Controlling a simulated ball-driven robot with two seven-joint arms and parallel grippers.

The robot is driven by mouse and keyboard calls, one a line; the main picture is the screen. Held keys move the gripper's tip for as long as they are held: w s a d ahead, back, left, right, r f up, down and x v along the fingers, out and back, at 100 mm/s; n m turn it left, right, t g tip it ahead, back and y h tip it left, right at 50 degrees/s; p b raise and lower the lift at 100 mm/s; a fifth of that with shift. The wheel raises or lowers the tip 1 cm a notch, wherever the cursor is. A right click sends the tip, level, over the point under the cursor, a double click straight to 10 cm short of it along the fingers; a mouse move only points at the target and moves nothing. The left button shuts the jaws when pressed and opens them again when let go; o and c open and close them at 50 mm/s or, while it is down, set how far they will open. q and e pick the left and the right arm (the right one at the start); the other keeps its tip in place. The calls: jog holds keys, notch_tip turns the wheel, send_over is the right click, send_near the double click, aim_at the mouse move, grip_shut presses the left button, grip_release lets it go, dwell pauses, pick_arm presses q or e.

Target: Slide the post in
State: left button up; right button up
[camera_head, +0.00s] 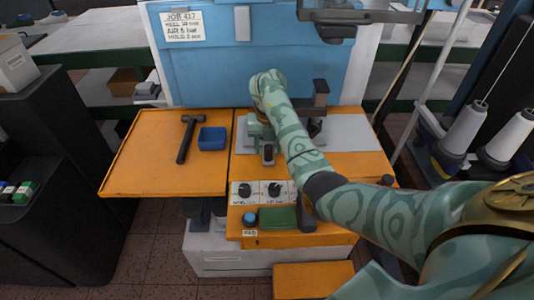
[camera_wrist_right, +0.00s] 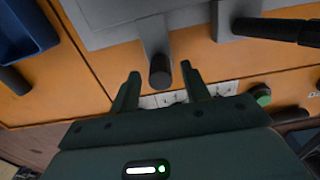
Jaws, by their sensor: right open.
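A dark round-ended post (camera_wrist_right: 160,72) lies on a grey block at the edge of the grey plate (camera_wrist_right: 110,18). In the head view the post (camera_head: 268,153) shows just below my right gripper (camera_head: 261,143). In the right wrist view my right gripper (camera_wrist_right: 160,84) is open, with one finger on each side of the post's end. Gaps show between the fingers and the post; I cannot tell how deep it lies between them. A second grey block (camera_wrist_right: 228,20) with a black bar stands to the right. My left gripper is not in view.
A hammer (camera_head: 186,138) and a blue tray (camera_head: 212,138) lie on the orange left table (camera_head: 140,165). A control panel with dark knobs (camera_head: 245,190), a green pad (camera_head: 277,217) and a blue button (camera_head: 249,218) are at the front. A blue machine panel (camera_head: 190,70) rises behind.

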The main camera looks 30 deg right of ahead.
jog(key=shift+f, duration=0.55)
grip_shut()
jog(key=shift+s+d+r, duration=0.1)
jog(key=shift+s+d, duration=0.05)
jog(key=shift+d, duration=0.05)
jog(key=s+d+p, duration=0.1)
jog(key=d, duration=0.1)
jog(key=s+d+p, duration=0.1)
jog(key=d, duration=0.1)
jog(key=s+d+p, duration=0.1)
jog(key=d, duration=0.1)
jog(key=shift+s+r, duration=0.2)
jog(key=shift+s, duration=0.15)
jog(key=s+d+p, duration=0.1)
jog(key=d, duration=0.2)
jog(key=s+d, duration=0.2)
jog(key=s+d+p, duration=0.1)
jog(key=s+d, duration=0.1)
jog(key=d, duration=0.1)
jog(key=shift+s+d+f+p, duration=0.15)
jog(key=shift+d+f+p, duration=0.1)
jog(key=shift+d+p, duration=0.1)
jog(key=shift+s+d, duration=0.15)
jog(key=shift+d, duration=0.1)
